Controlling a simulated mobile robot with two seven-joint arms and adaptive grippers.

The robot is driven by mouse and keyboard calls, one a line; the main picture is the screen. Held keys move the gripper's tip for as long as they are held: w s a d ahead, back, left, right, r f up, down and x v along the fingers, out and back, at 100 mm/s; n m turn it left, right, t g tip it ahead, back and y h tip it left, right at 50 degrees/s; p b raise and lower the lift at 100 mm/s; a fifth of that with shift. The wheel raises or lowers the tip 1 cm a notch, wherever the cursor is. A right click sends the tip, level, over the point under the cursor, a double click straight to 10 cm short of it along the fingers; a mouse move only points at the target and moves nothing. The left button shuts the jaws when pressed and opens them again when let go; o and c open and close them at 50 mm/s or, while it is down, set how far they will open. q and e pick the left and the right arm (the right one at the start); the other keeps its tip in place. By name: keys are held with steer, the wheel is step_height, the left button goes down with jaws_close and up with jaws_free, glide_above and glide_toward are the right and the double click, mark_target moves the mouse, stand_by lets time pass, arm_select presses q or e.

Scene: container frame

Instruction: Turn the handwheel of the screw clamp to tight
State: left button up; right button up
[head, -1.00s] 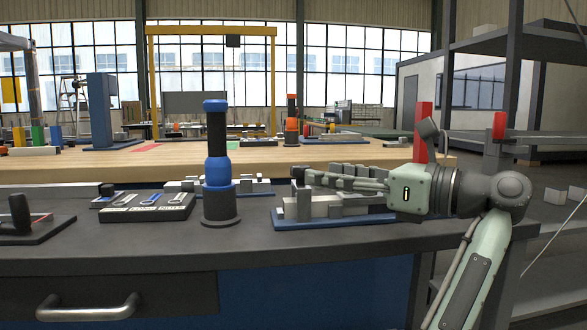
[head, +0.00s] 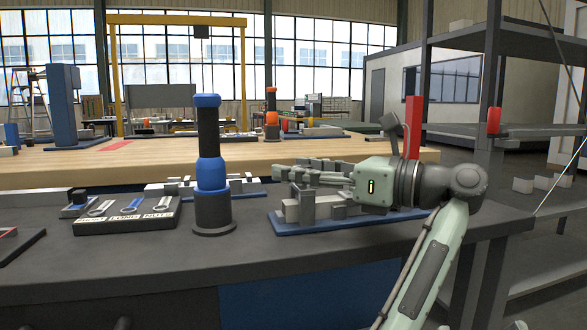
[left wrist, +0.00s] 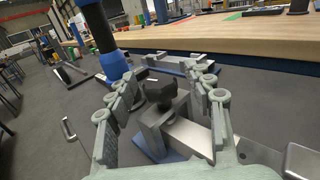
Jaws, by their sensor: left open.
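The screw clamp (head: 338,213), a grey metal fixture on a blue base, stands on the dark bench. In the left wrist view its grey block (left wrist: 165,123) sits between my fingers, with a dark part that looks like the handwheel (left wrist: 161,88) on it. I cannot read how far it is turned. My left gripper (head: 279,171) is over the clamp, its fingers pointing left in the head view. In the left wrist view the gripper (left wrist: 168,70) is open, one finger on each side of the dark part. Contact is not clear. My right gripper is not in view.
A blue and black upright cylinder (head: 209,170) stands close left of the clamp. A labelled tool tray (head: 127,216) lies further left. Another grey fixture (head: 205,188) is behind the cylinder. The bench front is clear. A wooden table (head: 200,155) lies beyond.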

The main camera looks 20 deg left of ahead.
arm_select(q)
steer(key=shift+c, duration=0.3)
steer(key=c, duration=1)
jaws_close()
